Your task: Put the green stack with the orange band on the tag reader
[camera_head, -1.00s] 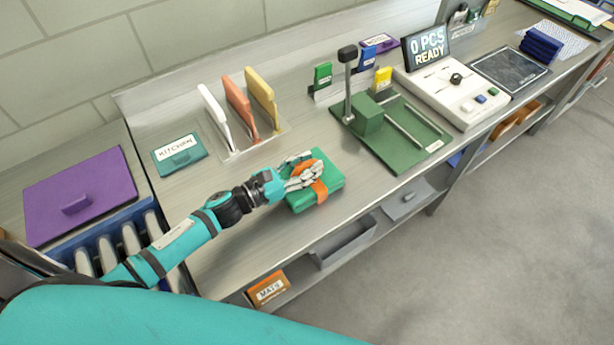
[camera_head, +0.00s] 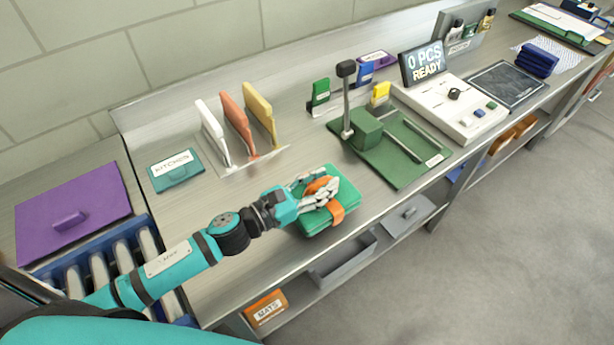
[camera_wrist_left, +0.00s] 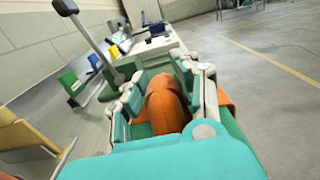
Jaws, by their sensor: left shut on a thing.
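The green stack (camera_head: 352,190) with the orange band (camera_head: 337,211) is near the front edge of the steel bench, in the middle of the head view. My left gripper (camera_head: 320,190) is shut on the stack at its band. In the left wrist view the band (camera_wrist_left: 165,105) bulges up between the fingers (camera_wrist_left: 160,100). I cannot tell clearly whether the stack is clear of the bench. The tag reader appears to be the dark flat pad (camera_head: 507,85) beside the white console (camera_head: 452,107), whose display (camera_head: 425,62) reads "0 PCS READY". My right gripper is not in view.
A green board with a lever post (camera_head: 400,160) lies between the stack and the console. Upright dividers (camera_head: 236,125) and a KITCHEN plate (camera_head: 175,170) are behind left. Dark blue folded cloths (camera_head: 538,58) lie beyond the pad. A purple lid (camera_head: 72,212) is at left.

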